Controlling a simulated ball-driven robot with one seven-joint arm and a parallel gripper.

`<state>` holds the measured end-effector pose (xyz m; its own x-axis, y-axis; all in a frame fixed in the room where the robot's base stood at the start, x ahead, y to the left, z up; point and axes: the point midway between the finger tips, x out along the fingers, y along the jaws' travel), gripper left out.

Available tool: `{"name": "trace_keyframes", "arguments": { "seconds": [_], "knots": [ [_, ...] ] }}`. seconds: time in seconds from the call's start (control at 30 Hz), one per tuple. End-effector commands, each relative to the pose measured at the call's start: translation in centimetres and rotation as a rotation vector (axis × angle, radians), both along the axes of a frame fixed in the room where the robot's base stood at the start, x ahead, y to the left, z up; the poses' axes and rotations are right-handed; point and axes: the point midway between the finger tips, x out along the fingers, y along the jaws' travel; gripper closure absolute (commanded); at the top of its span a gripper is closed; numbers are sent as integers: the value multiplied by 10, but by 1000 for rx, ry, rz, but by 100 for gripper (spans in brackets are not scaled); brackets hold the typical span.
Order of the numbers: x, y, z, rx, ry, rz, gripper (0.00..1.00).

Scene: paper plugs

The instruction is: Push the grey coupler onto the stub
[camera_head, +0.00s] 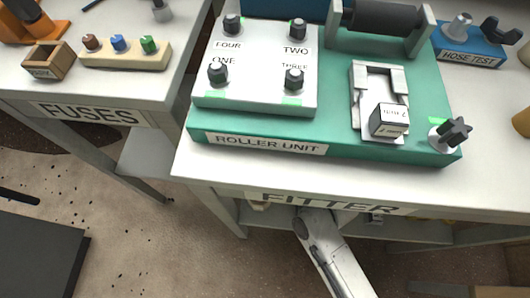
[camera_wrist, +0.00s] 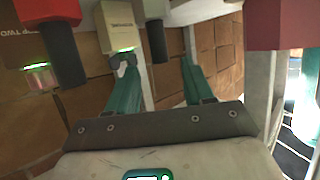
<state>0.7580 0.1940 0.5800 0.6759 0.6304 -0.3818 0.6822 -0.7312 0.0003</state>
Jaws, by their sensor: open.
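A grey cone-shaped fitting (camera_head: 457,26) stands on the blue HOSE TEST block (camera_head: 470,50) at the top right of the head view. It may be the coupler or the stub; I cannot tell which. A dark lobed knob (camera_head: 503,30) stands to its right on the same block. My gripper (camera_wrist: 156,64) shows in the wrist view with its two teal fingers apart. I see nothing held between them. In the head view my pale arm reaches up to the FITTER table's front edge, and the gripper is hidden there. Neither the grey fitting nor the block is recognisable in the wrist view.
The green ROLLER UNIT (camera_head: 350,149) fills much of the white FITTER table (camera_head: 230,172). It carries a white panel with several dark knobs, a grey bracket and a black roller. The FUSES table (camera_head: 110,92) stands left. In the wrist view, red (camera_wrist: 50,12) and cream blocks hang close by.

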Motion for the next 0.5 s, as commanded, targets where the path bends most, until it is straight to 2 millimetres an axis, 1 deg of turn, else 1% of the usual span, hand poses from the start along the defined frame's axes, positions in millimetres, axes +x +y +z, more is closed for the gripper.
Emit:
{"name": "trace_keyframes", "arguments": {
  "seconds": [0.03,0.27,0.5],
  "knots": [
    [4,4,-3,2,0,1,48],
    [14,14,-9,1,0,1,48],
    [37,35,-22,1,1,1,48]
  ]
}}
